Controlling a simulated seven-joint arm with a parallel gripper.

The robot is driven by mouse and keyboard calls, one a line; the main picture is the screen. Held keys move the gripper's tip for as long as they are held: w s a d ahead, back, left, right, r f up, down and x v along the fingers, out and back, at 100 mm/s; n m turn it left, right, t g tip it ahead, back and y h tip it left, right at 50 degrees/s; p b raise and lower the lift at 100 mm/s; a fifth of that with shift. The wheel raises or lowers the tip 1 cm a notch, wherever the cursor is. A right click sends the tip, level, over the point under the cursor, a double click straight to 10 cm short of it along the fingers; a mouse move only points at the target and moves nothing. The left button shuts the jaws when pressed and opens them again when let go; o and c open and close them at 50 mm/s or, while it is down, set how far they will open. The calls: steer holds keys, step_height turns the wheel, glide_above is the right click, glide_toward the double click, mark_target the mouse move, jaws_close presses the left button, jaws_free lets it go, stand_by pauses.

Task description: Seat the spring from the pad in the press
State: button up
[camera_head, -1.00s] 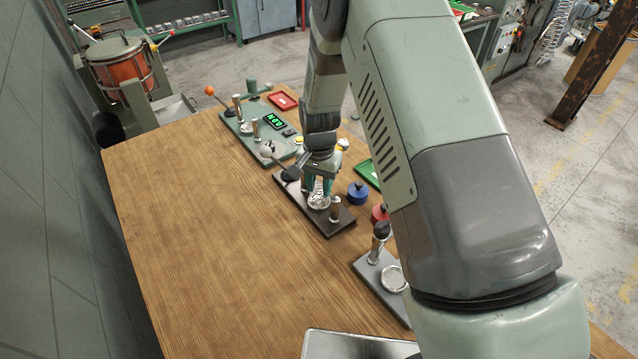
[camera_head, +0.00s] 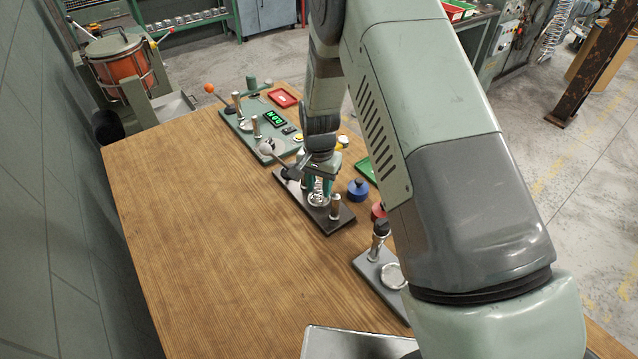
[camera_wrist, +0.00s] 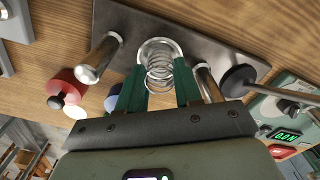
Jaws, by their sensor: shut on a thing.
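My gripper (camera_head: 318,184) is shut on a coil spring and hangs over a dark base plate (camera_head: 337,222) in the head view. The silvery spring (camera_wrist: 159,68) is upright between the two green fingers in the wrist view. Its far end lines up with a round metal seat (camera_wrist: 150,44) on the plate; I cannot tell whether it touches. Metal posts stand on both sides of the seat, one (camera_head: 335,206) at the plate's near end. The grey plate with a round pad (camera_head: 394,275) lies nearer, partly behind my arm; no spring shows on the pad.
A green tester (camera_head: 262,135) with a lit display is behind the dark plate. A black-knobbed lever (camera_wrist: 238,80) is close to the fingers. Blue (camera_head: 358,190) and red (camera_wrist: 68,88) knobbed pieces stand alongside. The table's left side (camera_head: 200,230) is clear.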

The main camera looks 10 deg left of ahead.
steer(key=o, duration=1.2)
steer(key=shift+r, duration=4.45)
